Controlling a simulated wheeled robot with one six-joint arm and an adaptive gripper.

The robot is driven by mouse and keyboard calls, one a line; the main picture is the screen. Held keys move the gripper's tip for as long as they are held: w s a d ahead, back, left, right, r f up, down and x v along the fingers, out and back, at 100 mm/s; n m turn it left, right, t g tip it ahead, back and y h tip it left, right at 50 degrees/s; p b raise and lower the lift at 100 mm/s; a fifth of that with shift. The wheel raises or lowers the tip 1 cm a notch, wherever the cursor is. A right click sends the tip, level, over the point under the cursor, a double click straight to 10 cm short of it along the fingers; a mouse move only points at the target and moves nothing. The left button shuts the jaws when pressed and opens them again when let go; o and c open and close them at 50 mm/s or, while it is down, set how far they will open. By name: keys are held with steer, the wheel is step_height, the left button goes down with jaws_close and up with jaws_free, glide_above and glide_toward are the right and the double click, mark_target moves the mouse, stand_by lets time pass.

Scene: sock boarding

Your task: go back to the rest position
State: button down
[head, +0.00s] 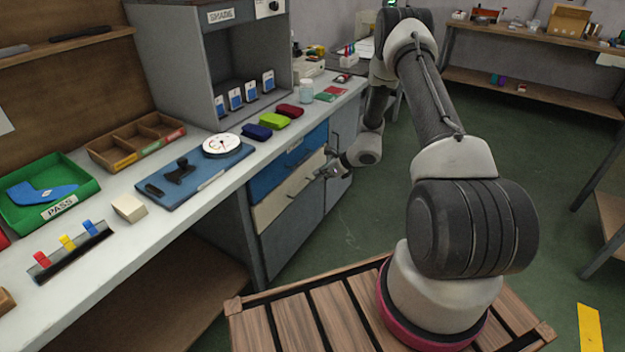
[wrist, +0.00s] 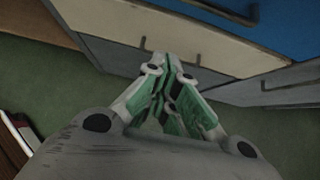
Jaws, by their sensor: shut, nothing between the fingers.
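My gripper (head: 328,170) is at the end of my bent arm, in front of the drawers below the worktop. In the wrist view the fingers of my gripper (wrist: 168,62) come together at the tips, with nothing between them. The tips point toward the light drawer front (head: 290,192), which also shows in the wrist view (wrist: 110,32). I cannot tell whether they touch it. The blue drawer (head: 288,160) sits above the light one, and both look closed.
The worktop (head: 150,235) carries a green PASS tray (head: 75,198), a divided wooden box (head: 135,140), a blue board with a dial gauge (head: 222,146), and a grey cabinet (head: 180,70). Green floor (head: 375,215) is open right of the drawers. A shelf (head: 535,90) stands at the back right.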

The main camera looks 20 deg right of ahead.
steer(key=shift+s+d+r, duration=0.2)
steer(key=shift+s+r, duration=0.15)
steer(key=s+a+r+n+g+y, duration=0.1)
steer(key=s+r+n+g, duration=0.1)
steer(key=s+n, duration=0.3)
steer(key=s+a+r+n+g+y, duration=0.15)
steer(key=s+n, duration=0.25)
steer(key=s, duration=0.4)
steer(key=s+d+r+n+h, duration=0.1)
steer(key=s+r+n+h, duration=0.1)
steer(key=s+r+n, duration=0.4)
steer(key=s+d+r+n+h, duration=0.2)
steer(key=s+r+n, duration=0.5)
steer(key=s+r, duration=0.6)
steer(key=s+d+r+n+h, duration=0.1)
steer(key=s+r+n+h, duration=0.3)
steer(key=r, duration=1.8)
steer(key=shift+s+d+n+t, duration=0.35)
steer(key=shift+s+n, duration=0.85)
steer(key=shift+s, duration=1.45)
steer(key=shift+a+r, duration=0.1)
